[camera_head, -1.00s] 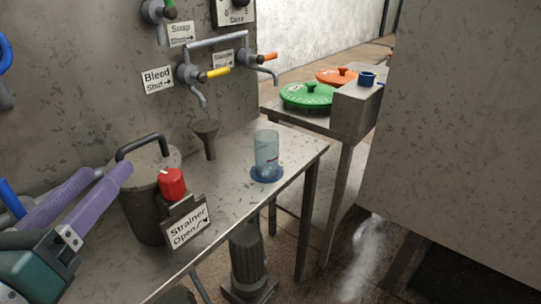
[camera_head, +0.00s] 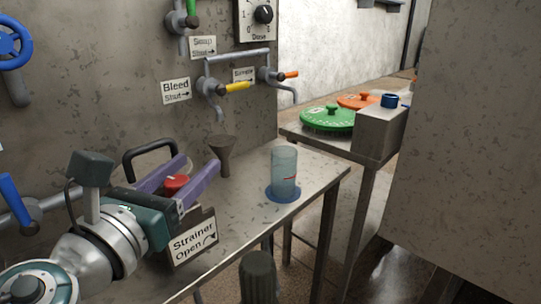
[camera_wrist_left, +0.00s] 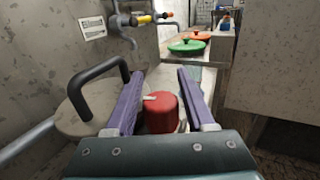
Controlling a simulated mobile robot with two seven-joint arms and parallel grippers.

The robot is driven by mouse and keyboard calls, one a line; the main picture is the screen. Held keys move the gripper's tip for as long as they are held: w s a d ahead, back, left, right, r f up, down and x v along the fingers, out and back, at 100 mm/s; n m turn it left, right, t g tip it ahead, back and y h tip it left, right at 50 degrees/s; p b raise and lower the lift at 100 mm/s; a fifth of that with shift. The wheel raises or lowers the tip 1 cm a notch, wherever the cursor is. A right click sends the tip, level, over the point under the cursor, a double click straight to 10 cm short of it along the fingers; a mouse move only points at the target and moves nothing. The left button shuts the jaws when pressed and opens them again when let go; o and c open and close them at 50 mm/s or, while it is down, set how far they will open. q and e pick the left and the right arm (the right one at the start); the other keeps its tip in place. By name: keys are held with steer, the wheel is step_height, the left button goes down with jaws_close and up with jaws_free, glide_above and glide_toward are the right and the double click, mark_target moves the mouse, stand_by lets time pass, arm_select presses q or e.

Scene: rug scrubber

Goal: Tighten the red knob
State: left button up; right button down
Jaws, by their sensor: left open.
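The red knob (camera_head: 176,184) sits on the front of the grey strainer canister, above the "Strainer Open" sign (camera_head: 192,241). My left gripper (camera_head: 196,168) has its two purple fingers spread, one on each side of the knob. In the left wrist view the knob (camera_wrist_left: 161,112) stands between the open fingers, with a white mark on its top. A gap shows at the right finger; I cannot tell whether the left finger touches it. The arm hides most of the canister in the head view. My right gripper is not in view.
The canister's black handle (camera_head: 150,158) arches behind the fingers. A funnel (camera_head: 222,154) and a clear cup (camera_head: 284,172) on a blue base stand on the bench to the right. Taps with yellow (camera_head: 238,86) and orange levers stick out from the wall.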

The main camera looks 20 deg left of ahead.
arm_select(q)
jaws_close()
stand_by(0.5)
